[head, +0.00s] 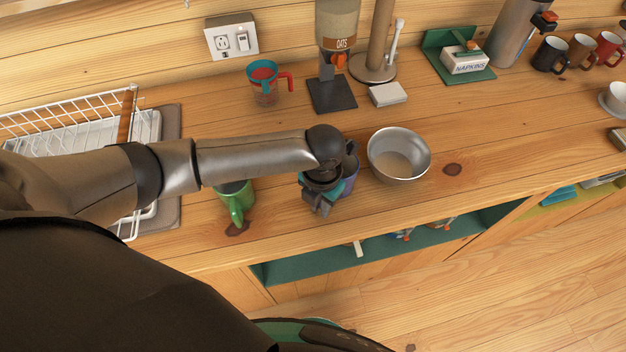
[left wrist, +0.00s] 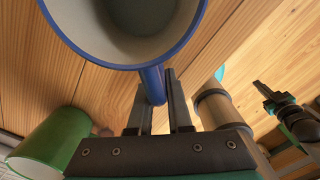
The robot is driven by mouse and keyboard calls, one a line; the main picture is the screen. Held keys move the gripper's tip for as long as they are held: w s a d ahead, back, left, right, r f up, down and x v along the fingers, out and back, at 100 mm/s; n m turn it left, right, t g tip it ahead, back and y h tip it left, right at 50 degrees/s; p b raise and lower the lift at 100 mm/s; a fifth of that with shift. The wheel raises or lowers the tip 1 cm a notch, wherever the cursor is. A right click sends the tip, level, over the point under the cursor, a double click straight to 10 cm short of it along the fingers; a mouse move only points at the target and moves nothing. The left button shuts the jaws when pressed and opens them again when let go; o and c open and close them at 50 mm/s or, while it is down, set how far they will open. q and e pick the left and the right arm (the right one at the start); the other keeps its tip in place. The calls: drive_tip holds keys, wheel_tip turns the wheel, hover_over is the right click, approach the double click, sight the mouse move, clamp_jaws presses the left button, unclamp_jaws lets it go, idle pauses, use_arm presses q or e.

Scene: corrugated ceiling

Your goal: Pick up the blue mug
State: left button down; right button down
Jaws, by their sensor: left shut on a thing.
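The blue mug (head: 350,168) is on the right side of my left gripper (head: 322,190) in the head view, partly hidden behind the hand. In the left wrist view the mug (left wrist: 140,58) shows its blue rim and pale inside, with its blue handle (left wrist: 153,84) between the two fingers. My left gripper (left wrist: 156,100) is shut on that handle. In the head view the fingertips are hard to make out, and I cannot tell whether the mug touches the counter.
A green mug (head: 235,196) stands left of the hand, under my forearm. A metal bowl (head: 399,155) is close on the right. A red measuring cup (head: 264,84), oats dispenser (head: 337,25) and dish rack (head: 60,115) are farther back or left.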

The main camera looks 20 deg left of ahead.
use_arm(q)
drive_tip(key=shift+w+r, duration=0.1)
drive_tip(key=shift+r, duration=0.1)
idle(0.5)
wheel_tip(320, 180, up, 20)
drive_tip(key=p, duration=0.2)
drive_tip(key=shift+f, duration=0.25)
idle(0.7)
